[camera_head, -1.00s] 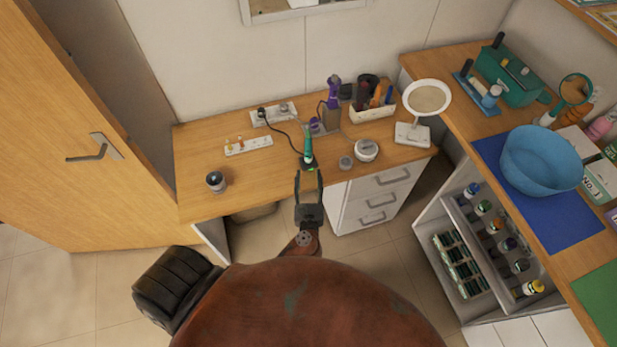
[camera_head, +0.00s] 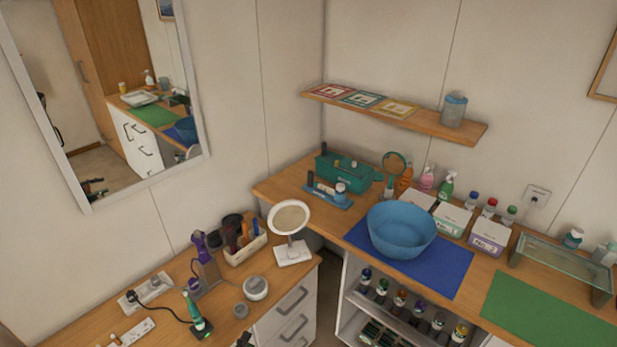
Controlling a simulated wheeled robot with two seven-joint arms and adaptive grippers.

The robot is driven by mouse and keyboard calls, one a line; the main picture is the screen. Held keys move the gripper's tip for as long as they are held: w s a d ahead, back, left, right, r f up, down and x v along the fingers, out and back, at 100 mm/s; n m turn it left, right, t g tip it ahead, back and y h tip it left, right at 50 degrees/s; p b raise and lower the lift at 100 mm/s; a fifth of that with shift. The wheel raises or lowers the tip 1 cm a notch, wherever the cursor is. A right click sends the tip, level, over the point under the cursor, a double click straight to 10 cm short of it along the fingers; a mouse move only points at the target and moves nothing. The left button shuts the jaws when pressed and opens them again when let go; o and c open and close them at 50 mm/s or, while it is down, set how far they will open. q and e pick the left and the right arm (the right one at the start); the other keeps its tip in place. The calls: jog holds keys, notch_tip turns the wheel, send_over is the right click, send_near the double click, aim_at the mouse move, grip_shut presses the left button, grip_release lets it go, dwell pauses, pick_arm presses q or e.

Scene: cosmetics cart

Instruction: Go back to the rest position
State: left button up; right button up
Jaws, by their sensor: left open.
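Only the dark tip of my left gripper (camera_head: 243,340) shows at the bottom edge of the head view, by the front edge of the desk. It is open. Most of it is cut off by the frame, and I see nothing held in it. A green device (camera_head: 192,307) stands on its small dark base on the desk, left of the gripper and apart from it. My right gripper is not in view.
The wooden desk (camera_head: 160,280) carries a power strip (camera_head: 147,291), a tool box (camera_head: 246,248), a round mirror (camera_head: 290,232) and small jars. On the right counter, a blue basin (camera_head: 401,229) stands on a blue mat (camera_head: 455,273). A shelf (camera_head: 420,122) is above.

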pick_arm(q)
jog(key=s+a+f+m+g+y, duration=0.1)
jog(key=s+a+f+m+g, duration=0.25)
jog(key=s+f+m, duration=0.2)
jog(key=s+a+f+m+g+y, duration=0.1)
jog(key=s+a+f+m+g, duration=0.1)
jog(key=s+f+m+g, duration=0.35)
jog(key=s+a+m+g+y, duration=0.3)
jog(key=s+a+g+y, duration=0.15)
jog(key=s+a, duration=0.85)
notch_tip(320, 180, down, 28)
jog(key=s+d+m+g, duration=0.1)
jog(key=s+d, duration=0.1)
jog(key=d, duration=0.1)
jog(key=s+f+g, duration=0.1)
jog(key=s+f, duration=1.9)
jog(key=shift+s+m, duration=0.2)
jog(key=shift+m, duration=0.1)
jog(key=shift+g, duration=0.25)
